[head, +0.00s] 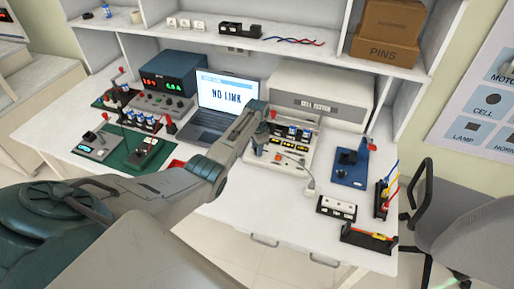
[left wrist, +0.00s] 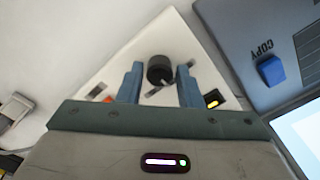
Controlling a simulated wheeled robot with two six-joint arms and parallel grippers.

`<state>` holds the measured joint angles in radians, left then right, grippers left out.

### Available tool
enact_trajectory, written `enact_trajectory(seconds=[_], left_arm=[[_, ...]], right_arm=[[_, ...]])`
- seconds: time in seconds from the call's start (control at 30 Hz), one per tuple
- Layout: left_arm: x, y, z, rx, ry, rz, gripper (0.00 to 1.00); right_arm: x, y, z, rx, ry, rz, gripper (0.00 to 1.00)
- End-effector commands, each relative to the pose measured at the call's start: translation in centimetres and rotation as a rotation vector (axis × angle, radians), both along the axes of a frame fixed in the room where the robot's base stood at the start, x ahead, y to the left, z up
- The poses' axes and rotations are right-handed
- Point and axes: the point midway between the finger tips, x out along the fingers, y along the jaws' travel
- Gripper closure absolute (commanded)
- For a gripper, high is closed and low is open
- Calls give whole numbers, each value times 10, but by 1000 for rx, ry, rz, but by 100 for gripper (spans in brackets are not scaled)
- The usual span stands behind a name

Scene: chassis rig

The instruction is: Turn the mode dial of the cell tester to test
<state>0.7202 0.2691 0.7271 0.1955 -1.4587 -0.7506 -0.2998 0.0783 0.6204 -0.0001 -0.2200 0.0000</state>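The cell tester's white panel shows in the left wrist view (left wrist: 172,38), tilted in the picture. Its round black mode dial (left wrist: 160,69) lies between my left gripper's two blue fingers (left wrist: 159,84). The fingers are open, with a gap on each side of the dial; I cannot tell how far above it they are. The dial's marks are not readable. In the head view, my left gripper (head: 257,147) is over the left edge of a pale board (head: 270,168) in front of a white box lettered CELL TESTER (head: 318,104). My right gripper is out of view.
A laptop (head: 225,100) reading NO LINK stands left of the gripper. In the wrist view a blue COPY key (left wrist: 271,70) is close on the right. A blue fixture (head: 350,165) stands right of the board. The front table edge has free room.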

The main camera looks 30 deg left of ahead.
Motion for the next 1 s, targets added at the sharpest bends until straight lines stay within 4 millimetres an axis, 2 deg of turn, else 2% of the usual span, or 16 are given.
enact_trajectory(seconds=[0.03, 0.07, 0.33, 0.47, 0.57, 0.9, 1.0], left_arm=[[0, 0, 0, 0, 0, 0, 57], [0, 0, 0, 0, 0, 0, 53], [0, 0, 0, 0, 1, 1, 53], [0, 0, 7, 0, 0, 1, 53], [0, 0, 20, 0, -1, 1, 53], [0, 0, 85, 1, -2, 0, 53], [0, -1, 97, 1, -1, 0, 53]], right_arm=[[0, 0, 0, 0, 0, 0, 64], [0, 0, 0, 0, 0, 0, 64], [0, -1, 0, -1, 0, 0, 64], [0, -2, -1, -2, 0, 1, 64], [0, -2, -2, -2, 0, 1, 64], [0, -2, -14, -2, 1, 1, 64], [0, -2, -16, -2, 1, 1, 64]])
